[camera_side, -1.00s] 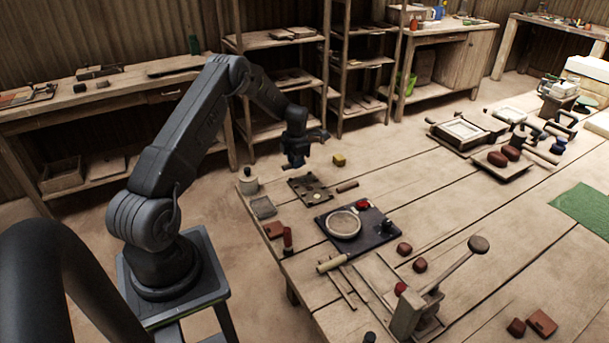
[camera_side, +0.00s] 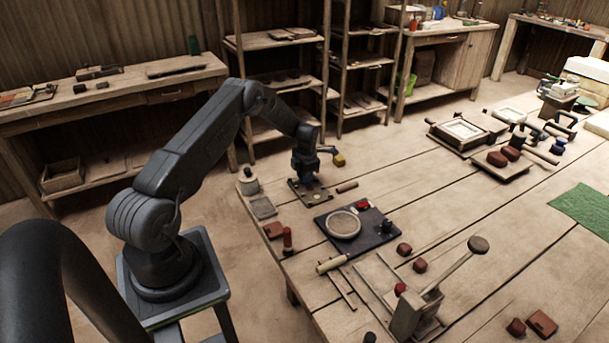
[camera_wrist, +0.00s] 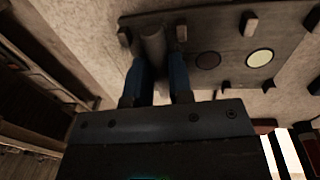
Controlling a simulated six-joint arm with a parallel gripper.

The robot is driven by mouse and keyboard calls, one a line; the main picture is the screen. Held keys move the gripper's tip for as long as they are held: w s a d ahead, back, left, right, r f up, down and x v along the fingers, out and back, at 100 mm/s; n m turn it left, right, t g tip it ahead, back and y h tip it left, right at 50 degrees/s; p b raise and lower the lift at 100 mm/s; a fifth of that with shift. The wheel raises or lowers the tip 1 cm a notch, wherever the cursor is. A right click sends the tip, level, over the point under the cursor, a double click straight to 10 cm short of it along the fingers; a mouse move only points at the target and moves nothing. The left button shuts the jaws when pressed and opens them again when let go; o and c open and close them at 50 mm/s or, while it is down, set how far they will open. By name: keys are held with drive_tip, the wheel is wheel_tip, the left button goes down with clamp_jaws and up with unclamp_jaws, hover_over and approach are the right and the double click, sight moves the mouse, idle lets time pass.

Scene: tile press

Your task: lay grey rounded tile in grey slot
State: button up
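My gripper (camera_side: 306,182) points down at the dark slotted plate (camera_side: 325,198) on the table's near left part. In the wrist view my two blue fingers (camera_wrist: 158,72) stand a little apart, with a grey rounded tile (camera_wrist: 152,42) between their tips, over the left part of the plate (camera_wrist: 228,28). The tile seems gripped; whether its lower end touches the plate cannot be told. A dark round spot (camera_wrist: 207,60) and a pale disc (camera_wrist: 260,57) lie on the plate to its right. The grey slot is not distinguishable, and the side view hides the tile behind my gripper.
A yellow block (camera_side: 339,160) lies just beyond the plate, and a brown piece (camera_side: 347,187) lies to its right. A jar (camera_side: 248,182) and a grey pad (camera_side: 263,207) are to its left. A dark board with a round dish (camera_side: 344,224) is nearer the camera.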

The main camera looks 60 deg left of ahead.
drive_tip(key=o, duration=0.5)
drive_tip(key=shift+c, duration=0.2)
wheel_tip(320, 180, up, 12)
drive_tip(key=d, duration=0.1)
drive_tip(key=s+d+r+m+t, duration=0.1)
drive_tip(key=s+d+r+m, duration=0.2)
drive_tip(key=d+r+m, duration=0.65)
drive_tip(key=s+d+r+m+t, duration=0.25)
drive_tip(key=d+r+m, duration=0.45)
drive_tip(key=d+r, duration=0.45)
drive_tip(key=s+d+r+m+t, duration=0.1)
drive_tip(key=s+d+r+m, duration=0.1)
drive_tip(key=s+d+m, duration=0.5)
drive_tip(key=s+d+r+m+t+h, duration=0.1)
drive_tip(key=s+d+m, duration=0.6)
drive_tip(key=s+m, duration=0.5)
drive_tip(key=shift+s+d+r, duration=0.35)
drive_tip(key=shift+s+d, duration=0.05)
drive_tip(key=shift+s, duration=0.65)
